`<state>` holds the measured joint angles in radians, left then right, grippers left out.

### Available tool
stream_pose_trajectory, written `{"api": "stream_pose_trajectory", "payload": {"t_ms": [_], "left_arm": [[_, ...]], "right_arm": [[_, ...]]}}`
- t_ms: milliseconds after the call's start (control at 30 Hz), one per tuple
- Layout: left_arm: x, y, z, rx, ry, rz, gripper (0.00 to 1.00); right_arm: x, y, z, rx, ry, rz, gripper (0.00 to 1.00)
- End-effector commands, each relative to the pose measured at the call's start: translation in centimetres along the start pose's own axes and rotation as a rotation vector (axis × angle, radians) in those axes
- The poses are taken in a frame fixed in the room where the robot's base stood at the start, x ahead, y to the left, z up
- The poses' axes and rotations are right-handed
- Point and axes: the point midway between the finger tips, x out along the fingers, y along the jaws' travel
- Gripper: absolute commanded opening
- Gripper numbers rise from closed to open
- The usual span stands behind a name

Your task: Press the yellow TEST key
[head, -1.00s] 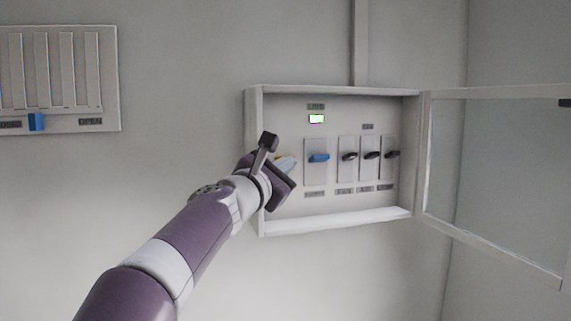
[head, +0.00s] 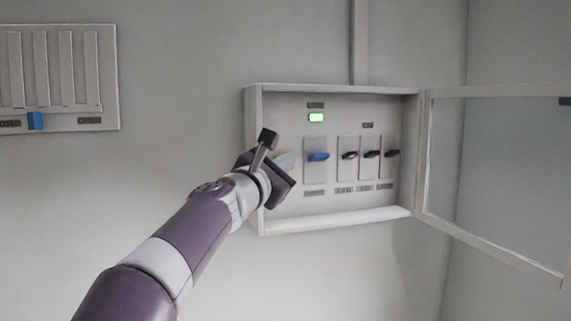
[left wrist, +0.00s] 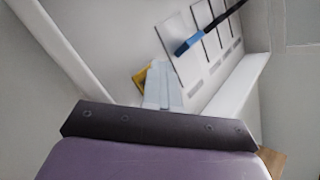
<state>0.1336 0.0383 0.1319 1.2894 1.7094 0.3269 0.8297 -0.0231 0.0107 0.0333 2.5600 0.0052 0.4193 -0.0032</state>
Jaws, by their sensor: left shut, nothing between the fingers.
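The yellow TEST key (left wrist: 140,80) shows in the left wrist view as a small yellow patch just beside my closed fingers, partly hidden by them. In the head view my fingers and hand cover it almost wholly. My left gripper (head: 286,160) is shut and empty, its pale fingertips at the left part of the panel inside the open wall box. The fingers also show in the left wrist view (left wrist: 161,72), right by the yellow key. Whether they touch it or the key is pushed in, I cannot tell. My right gripper is not in view.
The wall box (head: 335,222) holds a blue-handled switch (head: 318,157), several black-handled switches (head: 371,154) and a lit green lamp (head: 316,117). Its glazed door (head: 495,185) stands open to the right. Another panel (head: 110,80) with a blue handle is on the wall at left.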

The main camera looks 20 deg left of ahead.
Motion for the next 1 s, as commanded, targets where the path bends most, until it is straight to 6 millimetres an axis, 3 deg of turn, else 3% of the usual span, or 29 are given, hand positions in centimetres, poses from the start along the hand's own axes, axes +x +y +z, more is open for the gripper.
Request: {"api": "stream_pose_trajectory", "payload": {"t_ms": [467, 1000], "left_arm": [[-0.7, -0.8, 0.2, -0.002, 0.003, -0.004, 0.00], [-4.0, -3.2, 2.6, -0.002, 0.002, -0.005, 0.00]], "right_arm": [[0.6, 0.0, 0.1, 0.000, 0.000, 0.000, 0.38], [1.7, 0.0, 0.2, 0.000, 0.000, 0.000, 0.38]]}}
